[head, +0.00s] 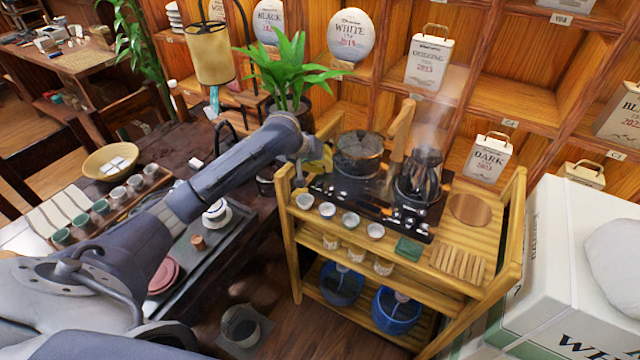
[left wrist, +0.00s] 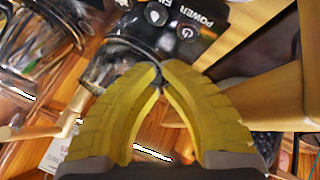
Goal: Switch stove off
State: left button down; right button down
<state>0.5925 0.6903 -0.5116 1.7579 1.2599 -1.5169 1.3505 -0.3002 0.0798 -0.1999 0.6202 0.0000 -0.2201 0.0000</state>
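A black stove (head: 330,187) lies on top of the wooden cart, under a glass pot (head: 358,153) on its left and a glass kettle (head: 420,178) on its right. Steam rises above the kettle. My left gripper (head: 326,160) has yellow fingers and is at the stove's left end, beside the pot. In the left wrist view its fingertips (left wrist: 162,72) come together, with no held object visible. Just beyond them is the stove panel (left wrist: 208,40), with a round power button (left wrist: 186,32) and the upside-down word POWER. My right gripper is not in view.
The wooden cart (head: 470,262) carries several small cups and a green cloth (head: 409,248) in front of the stove. A wooden cart post stands close to the gripper. A potted plant (head: 288,70) is behind my left arm. A white box (head: 570,250) stands at the right.

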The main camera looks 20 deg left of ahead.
pick_arm(q)
jog(key=shift+r, duration=1.25)
jog(key=shift+f, duration=0.1)
